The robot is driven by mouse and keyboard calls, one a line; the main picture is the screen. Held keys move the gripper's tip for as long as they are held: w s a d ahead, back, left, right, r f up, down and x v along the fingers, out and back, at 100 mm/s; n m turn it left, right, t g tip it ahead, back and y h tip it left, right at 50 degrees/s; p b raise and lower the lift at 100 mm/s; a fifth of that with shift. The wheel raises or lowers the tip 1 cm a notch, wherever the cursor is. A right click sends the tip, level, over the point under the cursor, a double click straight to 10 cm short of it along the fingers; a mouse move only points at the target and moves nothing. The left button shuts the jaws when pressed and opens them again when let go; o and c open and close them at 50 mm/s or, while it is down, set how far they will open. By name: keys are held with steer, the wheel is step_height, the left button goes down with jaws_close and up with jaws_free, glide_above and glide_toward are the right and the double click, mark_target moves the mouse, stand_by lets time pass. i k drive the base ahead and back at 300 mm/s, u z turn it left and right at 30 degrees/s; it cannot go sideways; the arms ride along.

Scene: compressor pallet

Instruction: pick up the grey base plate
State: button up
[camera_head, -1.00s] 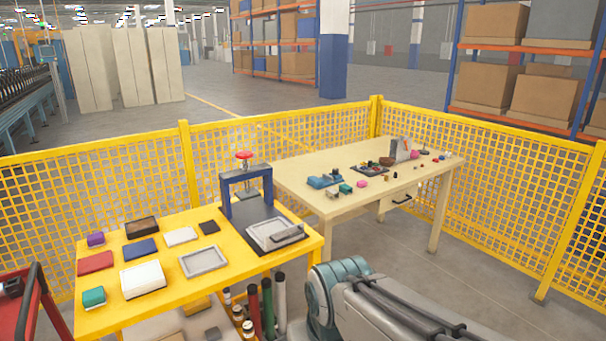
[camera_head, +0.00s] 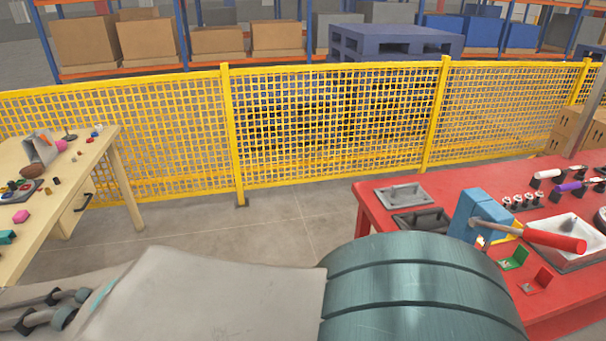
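A light grey plate (camera_head: 404,194) with a raised part on it lies flat at the back left corner of the red table. A darker grey, tray-like plate (camera_head: 420,220) lies just in front of it, partly hidden by my arm. I cannot tell for certain which of these, if either, is the grey base plate. My arm crosses the bottom of the head view, in front of the red table. My gripper is out of view, so its hold cannot be seen.
The red table (camera_head: 376,212) also holds a blue vise-like block (camera_head: 470,215), a red-handled tool (camera_head: 553,239), a white tray (camera_head: 574,243) and small parts. A wooden table (camera_head: 100,150) stands left. Yellow mesh fencing (camera_head: 335,125) runs behind. Floor between the tables is clear.

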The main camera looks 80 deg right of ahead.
mark_target(401, 196)
steer(key=z, duration=2.7)
steer(key=i, duration=1.95)
steer(key=z, duration=2.45)
